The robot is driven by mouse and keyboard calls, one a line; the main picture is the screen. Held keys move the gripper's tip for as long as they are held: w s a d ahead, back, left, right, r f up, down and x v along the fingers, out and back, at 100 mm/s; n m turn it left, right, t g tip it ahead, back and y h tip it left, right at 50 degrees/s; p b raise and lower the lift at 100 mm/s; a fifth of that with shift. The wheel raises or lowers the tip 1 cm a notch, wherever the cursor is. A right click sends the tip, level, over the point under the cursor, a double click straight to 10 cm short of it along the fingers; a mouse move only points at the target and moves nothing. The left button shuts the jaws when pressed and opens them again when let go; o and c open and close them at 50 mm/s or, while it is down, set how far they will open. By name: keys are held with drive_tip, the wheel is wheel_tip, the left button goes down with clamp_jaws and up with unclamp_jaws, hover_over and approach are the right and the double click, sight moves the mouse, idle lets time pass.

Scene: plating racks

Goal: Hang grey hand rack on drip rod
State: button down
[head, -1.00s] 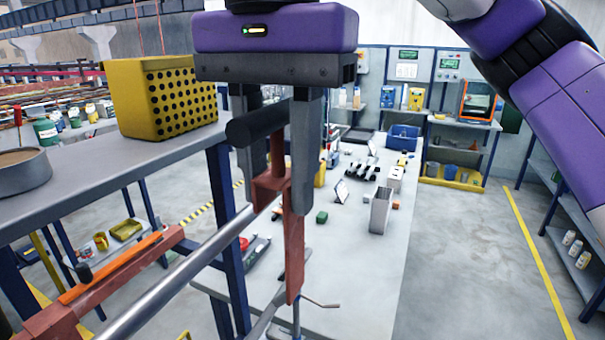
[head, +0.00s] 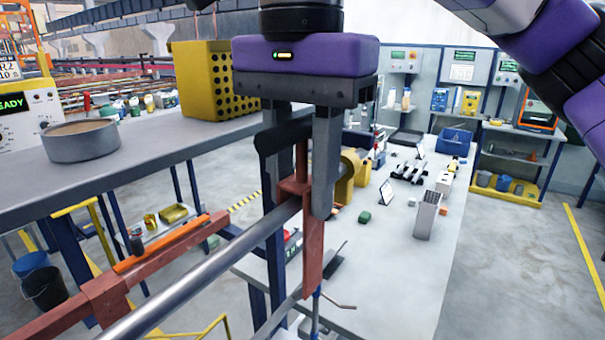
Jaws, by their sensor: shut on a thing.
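My gripper (head: 298,165) points down and is shut on the dark handle (head: 285,138) of a hand rack. The rack's hook (head: 294,187) and hanging bar (head: 314,245) look red-brown; thin grey arms show near its lower end. The drip rod (head: 200,270) is a bare grey metal rod running from the lower left up to the hook. The hook overlaps the rod's far end in the head view. I cannot tell whether it rests on the rod or hovers above it. The fingers hide part of the handle.
A red-brown beam with an orange strip (head: 140,255) runs beside the rod. A grey shelf (head: 150,160) at the left bears a metal pot (head: 80,142) and a yellow perforated box (head: 205,85). A worktable (head: 400,270) with small items stands behind the rack. Buckets stand lower left.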

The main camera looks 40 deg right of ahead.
sight(302, 117)
drive_tip(key=shift+f, duration=0.1)
idle(0.3)
drive_tip(key=c, duration=1)
unclamp_jaws()
drive_tip(key=shift+o, duration=0.2)
drive_tip(key=shift+r, duration=3.9)
